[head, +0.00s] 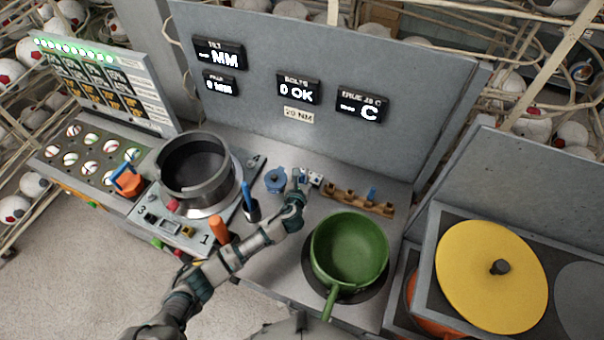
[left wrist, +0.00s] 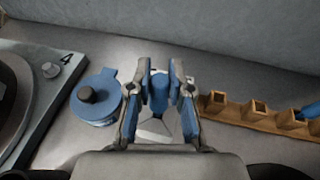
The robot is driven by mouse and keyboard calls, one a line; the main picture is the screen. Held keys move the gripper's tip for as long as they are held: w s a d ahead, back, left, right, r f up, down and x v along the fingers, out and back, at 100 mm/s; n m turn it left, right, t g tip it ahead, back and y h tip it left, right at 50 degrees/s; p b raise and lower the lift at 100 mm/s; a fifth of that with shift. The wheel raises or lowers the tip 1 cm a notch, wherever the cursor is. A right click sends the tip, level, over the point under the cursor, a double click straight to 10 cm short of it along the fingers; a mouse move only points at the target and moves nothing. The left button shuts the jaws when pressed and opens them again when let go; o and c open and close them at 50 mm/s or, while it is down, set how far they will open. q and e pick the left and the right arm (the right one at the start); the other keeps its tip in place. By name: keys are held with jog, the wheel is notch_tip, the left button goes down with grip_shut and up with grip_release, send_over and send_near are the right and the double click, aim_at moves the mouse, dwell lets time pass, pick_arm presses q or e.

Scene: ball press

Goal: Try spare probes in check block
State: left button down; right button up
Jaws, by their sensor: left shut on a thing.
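My left gripper (head: 298,184) reaches to the back of the bench and is shut on a blue probe. In the left wrist view the gripper (left wrist: 160,90) has its fingers on both sides of the blue probe (left wrist: 159,92). A small pale block (head: 315,179), which looks like the check block, lies right at the gripper; part of it shows between the fingers (left wrist: 154,129). Whether the probe's tip is in a hole is hidden. A wooden rack (head: 345,199) with square holes lies to the right, with another blue probe (head: 372,193) standing in it. My right gripper is not in view.
A blue lidded canister (head: 275,181) stands close left of the gripper. A green pan (head: 349,250) sits in front of the rack. A large dark ring press (head: 197,172) stands left. A grey panel with displays (head: 298,88) rises behind.

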pick_arm(q)
jog(key=shift+f, duration=0.15)
jog(key=c, duration=1)
grip_release()
jog(key=v, duration=1.2)
